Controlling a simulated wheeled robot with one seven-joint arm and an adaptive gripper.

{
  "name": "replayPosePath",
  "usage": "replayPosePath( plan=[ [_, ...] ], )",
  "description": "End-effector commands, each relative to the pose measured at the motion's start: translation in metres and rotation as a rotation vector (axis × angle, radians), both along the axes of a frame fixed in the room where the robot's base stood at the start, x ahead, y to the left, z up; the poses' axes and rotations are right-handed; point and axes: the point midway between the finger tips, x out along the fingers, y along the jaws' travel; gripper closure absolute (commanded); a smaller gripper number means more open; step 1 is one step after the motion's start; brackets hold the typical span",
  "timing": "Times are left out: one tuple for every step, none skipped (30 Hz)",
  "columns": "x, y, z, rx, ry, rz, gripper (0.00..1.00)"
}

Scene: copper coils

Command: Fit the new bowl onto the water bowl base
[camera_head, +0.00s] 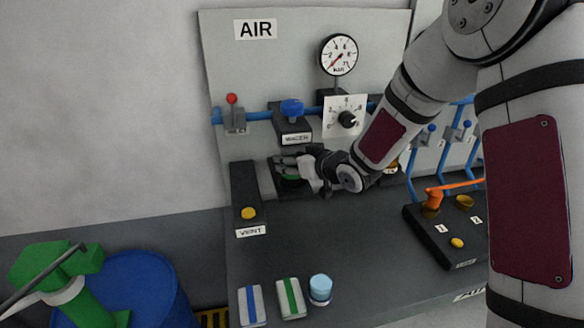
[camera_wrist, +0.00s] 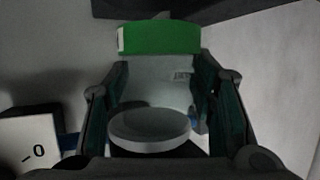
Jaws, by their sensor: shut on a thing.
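My gripper (camera_head: 288,167) is at the wall panel, below the block labelled WATER (camera_head: 295,139). It is shut on a pale piece with a green part, which I take to be the new bowl (camera_head: 290,178). In the wrist view my fingers (camera_wrist: 158,110) stand on both sides of a pale body with a wide green band (camera_wrist: 158,38) at the top and a round grey disc (camera_wrist: 150,128) nearer the camera. The dark base behind my gripper is mostly hidden; I cannot tell whether the bowl touches it.
A light-blue cup (camera_head: 320,288) stands on the bench beside a green-striped pack (camera_head: 291,298) and a blue-striped pack (camera_head: 252,305). The VENT block (camera_head: 247,195) is just left of my gripper. A blue pipe with a blue knob (camera_head: 292,108) runs above. The middle bench is clear.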

Motion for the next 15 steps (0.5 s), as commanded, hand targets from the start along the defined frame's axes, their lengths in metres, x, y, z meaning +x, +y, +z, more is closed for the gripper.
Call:
replayPosePath(
  plan=[
    [0.005, 0.001, 0.0, -0.001, -0.002, 0.002, 0.85],
    [0.007, 0.001, 0.0, -0.001, -0.001, 0.002, 0.85],
    [0.009, 0.001, 0.0, -0.002, -0.001, 0.001, 0.85],
    [0.01, 0.001, -0.001, -0.002, -0.001, 0.001, 0.85],
    [0.013, 0.001, -0.001, -0.002, -0.001, 0.001, 0.85],
    [0.017, 0.001, -0.002, -0.001, -0.001, 0.0, 0.85],
    [0.02, 0.001, -0.002, 0.001, -0.001, 0.0, 0.85],
    [0.018, 0.001, -0.009, 0.0, 0.004, 0.0, 0.85],
    [0.017, 0.001, -0.015, -0.001, 0.006, 0.001, 0.85],
    [0.017, 0.001, -0.019, -0.001, 0.004, 0.001, 0.85],
    [0.016, 0.001, -0.024, 0.0, 0.005, 0.0, 0.85],
    [0.017, 0.001, -0.028, -0.001, 0.003, 0.001, 0.85],
    [0.017, 0.001, -0.03, -0.001, 0.002, 0.001, 0.85],
    [0.017, 0.001, -0.033, 0.0, 0.001, 0.001, 0.85],
    [0.017, 0.001, -0.035, 0.0, 0.001, 0.001, 0.85]
  ],
)
